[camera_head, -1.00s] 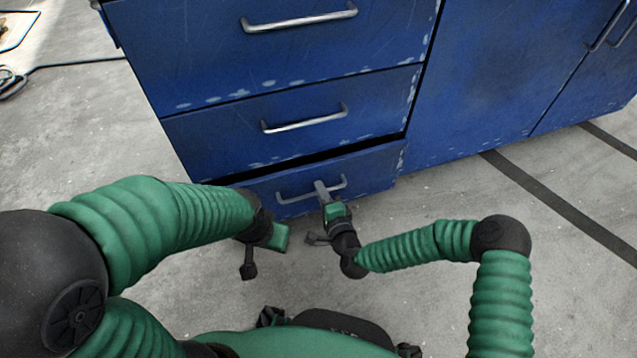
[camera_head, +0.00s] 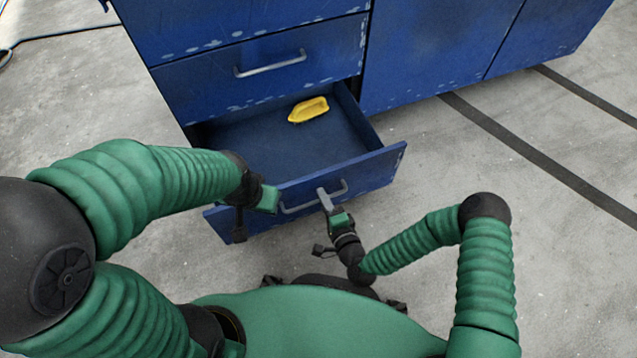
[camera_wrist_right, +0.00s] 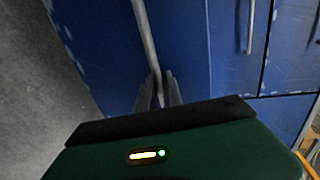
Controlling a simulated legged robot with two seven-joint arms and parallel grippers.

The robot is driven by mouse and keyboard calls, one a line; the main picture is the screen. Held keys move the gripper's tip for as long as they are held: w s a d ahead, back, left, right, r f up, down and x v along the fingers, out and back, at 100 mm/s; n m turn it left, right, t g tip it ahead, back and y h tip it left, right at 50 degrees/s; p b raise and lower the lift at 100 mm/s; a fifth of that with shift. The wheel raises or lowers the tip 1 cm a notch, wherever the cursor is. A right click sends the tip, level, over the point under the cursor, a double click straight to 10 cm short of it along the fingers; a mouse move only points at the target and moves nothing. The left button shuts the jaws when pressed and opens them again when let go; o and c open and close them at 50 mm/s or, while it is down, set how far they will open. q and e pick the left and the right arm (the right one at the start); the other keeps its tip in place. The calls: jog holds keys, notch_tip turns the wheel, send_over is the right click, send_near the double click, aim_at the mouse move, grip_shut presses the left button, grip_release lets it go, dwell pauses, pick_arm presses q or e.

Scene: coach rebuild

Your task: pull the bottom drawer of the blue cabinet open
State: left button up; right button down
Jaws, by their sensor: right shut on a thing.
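The bottom drawer (camera_head: 375,172) of the blue cabinet (camera_head: 410,60) is pulled well out, and its inside shows. A yellow boat-shaped object (camera_head: 308,110) lies in it towards the back. My right gripper (camera_head: 325,200) is shut on the drawer's metal handle (camera_head: 298,207). In the right wrist view the gripper's fingers (camera_wrist_right: 160,90) close around the handle bar (camera_wrist_right: 146,35). My left gripper (camera_head: 255,205) is in front of the left part of the drawer front, beside the handle; I cannot tell whether its jaws are open or shut.
The drawer above, with its own handle (camera_head: 270,64), is shut. Cabinet doors stand to the right. Grey concrete floor (camera_head: 560,220) with dark stripes (camera_head: 540,160) is clear at the right. A cable (camera_head: 65,34) lies on the floor at the far left.

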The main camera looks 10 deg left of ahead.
jog(key=f+p+v, duration=0.1)
jog(key=v, duration=0.5)
jog(key=shift+s+f+p, duration=0.15)
jog(key=shift+f+p, duration=0.15)
jog(key=c, duration=1.8)
grip_release()
jog(key=shift+o, duration=0.2)
jog(key=shift+r, duration=0.1)
jog(key=p+v, duration=0.6)
jog(key=v, duration=1)
jog(key=shift+s+d+p, duration=0.2)
jog(key=shift+d+p, duration=0.05)
jog(key=shift+p, duration=0.15)
